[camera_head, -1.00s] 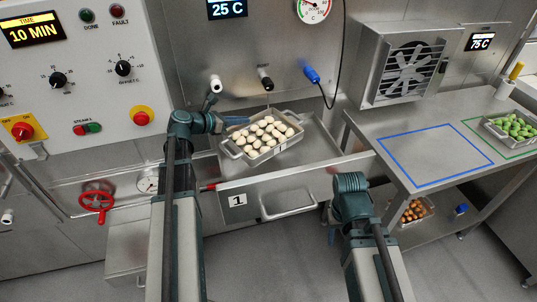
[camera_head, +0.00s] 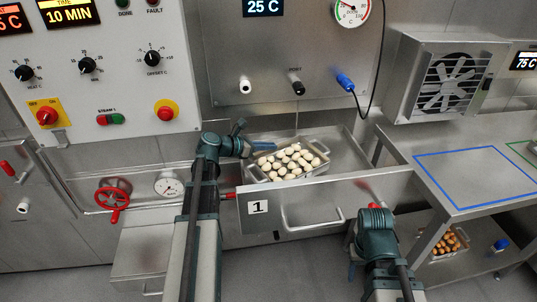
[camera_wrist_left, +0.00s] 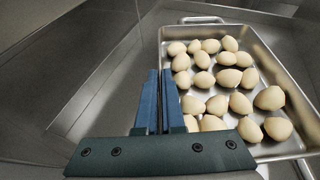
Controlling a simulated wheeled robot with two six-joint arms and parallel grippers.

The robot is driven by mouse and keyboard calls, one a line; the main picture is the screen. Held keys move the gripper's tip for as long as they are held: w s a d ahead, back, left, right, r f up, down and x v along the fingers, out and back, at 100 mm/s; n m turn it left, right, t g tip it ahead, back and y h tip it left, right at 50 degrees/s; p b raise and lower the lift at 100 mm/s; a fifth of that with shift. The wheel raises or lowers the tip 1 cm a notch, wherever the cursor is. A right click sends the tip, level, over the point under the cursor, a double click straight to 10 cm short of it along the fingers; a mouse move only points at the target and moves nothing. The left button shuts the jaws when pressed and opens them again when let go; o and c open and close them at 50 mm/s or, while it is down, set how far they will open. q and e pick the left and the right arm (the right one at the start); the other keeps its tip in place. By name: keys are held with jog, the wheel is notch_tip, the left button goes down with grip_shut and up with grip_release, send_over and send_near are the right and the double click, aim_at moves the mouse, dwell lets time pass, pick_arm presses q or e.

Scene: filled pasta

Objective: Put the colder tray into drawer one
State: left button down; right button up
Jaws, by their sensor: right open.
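A metal tray (camera_head: 326,166) of pale dumpling-like pieces sits inside the open drawer marked 1 (camera_head: 275,214). My left gripper (camera_head: 268,146) is at the tray's far left, beside its back rim. In the left wrist view, its blue fingers (camera_wrist_left: 158,100) lie close together with nothing visible between them; the tray (camera_wrist_left: 265,45) is to their right, with one end handle at the far end. My right gripper (camera_head: 353,268) is low in front of the drawer, right of its handle, mostly hidden by its own wrist; no held object shows.
A display above the drawer (camera_head: 263,7) reads 25 C; the fan unit's display (camera_head: 524,60) reads 75 C. A blue-outlined area (camera_head: 475,180) on the right table is empty. A tray of brown pieces (camera_head: 447,247) and a blue-capped item (camera_head: 501,244) are on the lower shelf.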

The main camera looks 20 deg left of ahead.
pick_arm(q)
jog(key=shift+f, duration=0.7)
jog(key=shift+r, duration=0.1)
pick_arm(e)
jog(key=shift+f, duration=0.6)
pick_arm(q)
jog(key=c, duration=1.5)
grip_release()
jog(key=o, duration=0.5)
jog(key=shift+c, duration=0.2)
pick_arm(e)
jog(key=shift+f, duration=0.1)
